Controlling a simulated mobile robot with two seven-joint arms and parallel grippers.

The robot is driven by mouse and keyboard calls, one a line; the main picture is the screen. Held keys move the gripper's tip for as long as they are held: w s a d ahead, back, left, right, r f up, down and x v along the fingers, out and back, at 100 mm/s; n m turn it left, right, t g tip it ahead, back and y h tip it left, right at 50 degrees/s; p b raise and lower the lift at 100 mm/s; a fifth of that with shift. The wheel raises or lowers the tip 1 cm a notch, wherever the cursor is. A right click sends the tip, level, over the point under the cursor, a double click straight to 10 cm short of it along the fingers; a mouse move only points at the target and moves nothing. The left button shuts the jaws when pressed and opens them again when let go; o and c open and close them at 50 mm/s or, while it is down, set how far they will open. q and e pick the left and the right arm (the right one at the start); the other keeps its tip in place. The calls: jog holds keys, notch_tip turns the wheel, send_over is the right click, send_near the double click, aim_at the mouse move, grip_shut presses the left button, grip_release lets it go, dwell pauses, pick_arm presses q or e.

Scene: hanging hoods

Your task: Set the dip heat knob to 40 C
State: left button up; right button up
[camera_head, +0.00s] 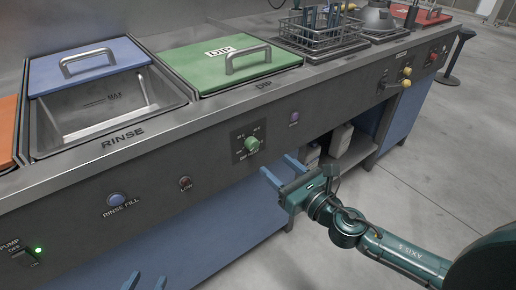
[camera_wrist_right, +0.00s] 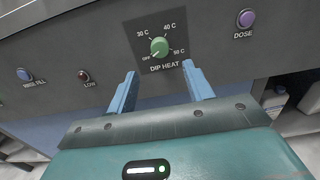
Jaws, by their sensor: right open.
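The green dip heat knob (camera_head: 252,144) is on the front panel below the dip tank. In the right wrist view the knob (camera_wrist_right: 159,46) has marks OFF, 30 C, 40 C and 50 C around it. A pale pointer mark on it appears to face the OFF label at lower left. My right gripper (camera_head: 281,171) is open and empty, with its blue fingers pointing at the panel just below and right of the knob. In the wrist view the right fingers (camera_wrist_right: 158,70) are apart, below the knob and not touching it. My left gripper's (camera_head: 145,281) two separated fingertips show at the bottom edge.
A purple DOSE button (camera_head: 294,118) is right of the knob. A dark red LOW lamp (camera_head: 185,183) and the RINSE FILL button (camera_head: 116,200) are to its left. The green DIP lid (camera_head: 215,65) lies above.

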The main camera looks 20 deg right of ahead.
aim_at(255, 147)
jog(key=x, duration=0.8)
jog(key=shift+w+a+f, duration=0.1)
jog(key=shift+w, duration=0.1)
jog(key=shift+c, duration=0.3)
jog(key=c, duration=0.9)
